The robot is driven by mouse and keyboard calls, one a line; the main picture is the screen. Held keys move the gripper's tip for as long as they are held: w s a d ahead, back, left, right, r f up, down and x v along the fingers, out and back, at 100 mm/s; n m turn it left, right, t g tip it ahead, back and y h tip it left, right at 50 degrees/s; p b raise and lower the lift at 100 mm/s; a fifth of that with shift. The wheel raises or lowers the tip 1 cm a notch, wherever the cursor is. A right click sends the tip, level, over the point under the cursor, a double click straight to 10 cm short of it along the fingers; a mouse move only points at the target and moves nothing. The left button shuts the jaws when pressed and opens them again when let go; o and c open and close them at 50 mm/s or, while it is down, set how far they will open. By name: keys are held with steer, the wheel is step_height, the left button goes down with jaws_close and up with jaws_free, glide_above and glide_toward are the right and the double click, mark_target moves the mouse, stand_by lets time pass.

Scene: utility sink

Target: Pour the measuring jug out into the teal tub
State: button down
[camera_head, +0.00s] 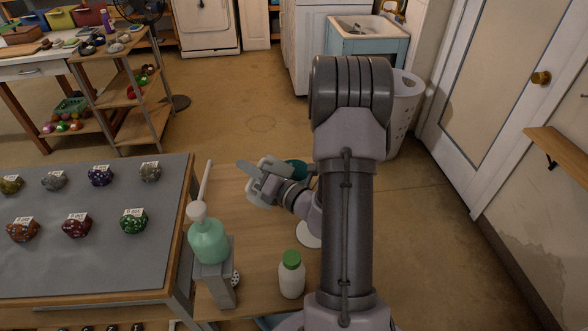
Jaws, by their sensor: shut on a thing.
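My gripper (253,181) is above the wooden table, left of my upright arm links. It is shut on a pale grey thing (262,161) that shows around the fingers. This may be the measuring jug, but its shape and contents are mostly hidden. A dark teal thing (299,167), which may be the teal tub, shows just right of the gripper. My arm hides much of it, so I cannot tell its full outline or what is inside. I cannot tell whether the held thing is upright or tilted.
A white bottle with a green cap (291,277) stands near the front of the wooden table (255,245). A grey-topped table (90,260) with several tagged stones is at left. Open floor lies beyond.

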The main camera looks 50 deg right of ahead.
steer(key=shift+d+r+m+p, duration=0.3)
steer(key=shift+r+m+p, duration=0.25)
steer(key=shift+p, duration=0.2)
steer(key=shift+d+r+m+p, duration=0.1)
steer(key=shift+d+m+p, duration=0.45)
steer(key=shift+m+p, duration=0.15)
stand_by(0.7)
steer(key=shift+w+d+r+m+p, duration=0.1)
steer(key=shift+d+r+m+p, duration=0.65)
steer(key=shift+m+p, duration=0.3)
stand_by(0.6)
steer(key=shift+d+r+m+p, duration=0.4)
steer(key=shift+d+p, duration=0.35)
steer(key=shift+p, duration=0.25)
steer(key=shift+d+r+m+p, duration=0.25)
steer(key=shift+d+m+p, duration=0.15)
steer(key=shift+d+p, duration=0.45)
steer(key=shift+w+d+r+m+p, duration=0.1)
steer(key=shift+d+r+m+p, duration=0.2)
steer(key=shift+d+m+p, duration=0.6)
steer(key=shift+w+d+r+m+p, duration=0.1)
steer(key=shift+d+r+m+p, duration=0.25)
steer(key=shift+p, duration=1)
